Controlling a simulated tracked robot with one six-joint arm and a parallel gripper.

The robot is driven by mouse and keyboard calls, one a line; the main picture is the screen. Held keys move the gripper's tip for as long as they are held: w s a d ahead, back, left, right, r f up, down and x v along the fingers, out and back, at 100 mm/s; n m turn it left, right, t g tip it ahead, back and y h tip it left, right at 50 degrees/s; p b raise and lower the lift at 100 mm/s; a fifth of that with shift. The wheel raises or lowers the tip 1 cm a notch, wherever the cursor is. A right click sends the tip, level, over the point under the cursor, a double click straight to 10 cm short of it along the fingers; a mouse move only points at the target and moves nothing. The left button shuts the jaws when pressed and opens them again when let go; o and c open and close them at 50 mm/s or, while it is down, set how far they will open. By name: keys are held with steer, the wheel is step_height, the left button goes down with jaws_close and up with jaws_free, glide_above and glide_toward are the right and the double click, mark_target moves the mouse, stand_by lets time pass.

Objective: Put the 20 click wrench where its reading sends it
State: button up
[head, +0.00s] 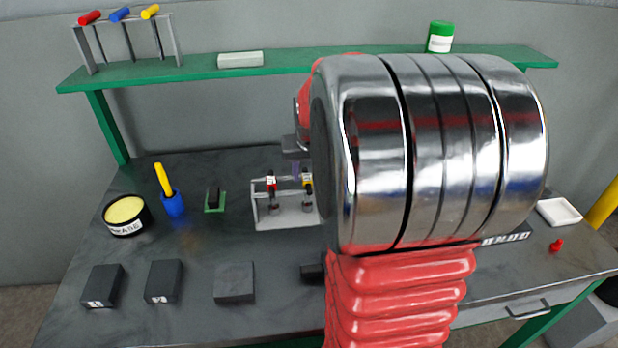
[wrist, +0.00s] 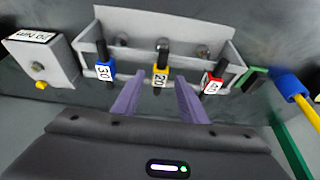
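The 20 click wrench, with a yellow collar and a white 20 label (wrist: 160,78), stands in a grey rack (wrist: 190,25) in the wrist view, between a blue-collared wrench marked 30 (wrist: 105,71) and a red-collared one (wrist: 212,84). Its yellow collar also shows in the head view (head: 308,179). My gripper (wrist: 158,92) is open, with one purple fingertip on each side of the 20 wrench's line; I cannot tell whether they touch it. In the head view my arm hides the rack's right part and most of my gripper (head: 296,170).
A grey box marked 70 Nm (wrist: 42,62) stands beside the rack. A grease tin (head: 126,216), a blue cup with a yellow handle (head: 173,204) and several dark blocks (head: 163,282) are on the left of the bench. A green shelf (head: 200,70) runs behind. A white tray (head: 558,212) lies right.

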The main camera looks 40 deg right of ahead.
steer(key=v, duration=0.8)
stand_by(0.4)
steer(key=s+a+n+t+y, duration=0.1)
steer(key=s+a+n, duration=0.2)
steer(key=a, duration=1.1)
steer(key=s+a+n+y, duration=0.1)
steer(key=s+a+n, duration=0.2)
steer(key=s+a, duration=0.6)
steer(key=a, duration=0.5)
steer(key=shift+s+a+f+n+t+y, duration=0.15)
steer(key=shift+a+f+n+t+y, duration=0.15)
steer(key=shift+f+n+t, duration=0.1)
steer(key=shift+c, duration=0.8)
steer(key=shift+s+d, duration=0.1)
steer(key=shift+c, duration=0.2)
